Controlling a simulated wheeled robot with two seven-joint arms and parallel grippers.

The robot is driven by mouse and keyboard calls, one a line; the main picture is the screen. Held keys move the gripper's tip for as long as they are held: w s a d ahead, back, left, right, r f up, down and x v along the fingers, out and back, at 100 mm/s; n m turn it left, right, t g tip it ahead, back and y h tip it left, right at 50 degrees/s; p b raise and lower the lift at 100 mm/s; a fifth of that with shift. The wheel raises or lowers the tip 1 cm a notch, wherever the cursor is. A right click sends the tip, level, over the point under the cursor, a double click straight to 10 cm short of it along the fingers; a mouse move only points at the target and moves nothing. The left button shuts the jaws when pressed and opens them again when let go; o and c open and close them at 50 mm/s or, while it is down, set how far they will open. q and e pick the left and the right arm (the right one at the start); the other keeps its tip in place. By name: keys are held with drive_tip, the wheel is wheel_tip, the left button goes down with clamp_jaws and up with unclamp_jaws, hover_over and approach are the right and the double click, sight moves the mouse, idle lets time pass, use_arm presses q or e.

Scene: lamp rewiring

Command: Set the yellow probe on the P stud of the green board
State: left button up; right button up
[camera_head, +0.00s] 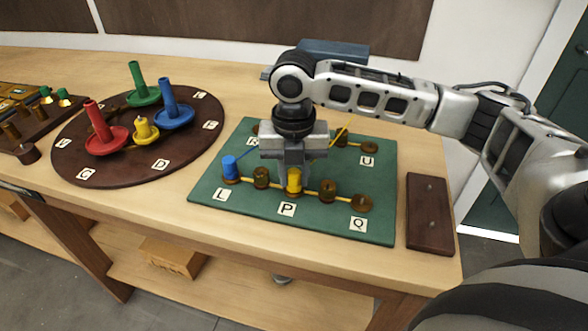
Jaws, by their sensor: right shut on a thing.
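The green board (215,198) lies flat on the table, with brass studs and white letter tags. My right gripper (293,172) points down over its front row and is shut on the yellow probe (294,183). The probe is upright behind the P tag (287,209), at the P stud's place. The stud under it is hidden, so I cannot tell whether they touch. A blue probe (230,166) stands at the stud behind the L tag (220,195). A yellow lead (341,132) shows behind the gripper. My left gripper is not in view.
A round dark tray (70,165) left of the board holds red, green, blue and yellow dished pieces. A dark block (429,212) lies to the right. A board with brass parts (50,117) is at far left. Bare tabletop runs along the front edge.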

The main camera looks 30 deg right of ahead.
sight(294, 171)
drive_tip(key=o, duration=1.1)
drive_tip(key=shift+c, duration=0.2)
use_arm(q)
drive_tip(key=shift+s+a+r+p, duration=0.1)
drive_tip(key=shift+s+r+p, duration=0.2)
drive_tip(key=shift+p, duration=0.7)
use_arm(e)
wheel_tip(294, 171, up, 16)
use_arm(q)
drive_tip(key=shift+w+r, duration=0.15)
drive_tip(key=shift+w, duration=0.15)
use_arm(e)
drive_tip(key=shift+f, duration=0.1)
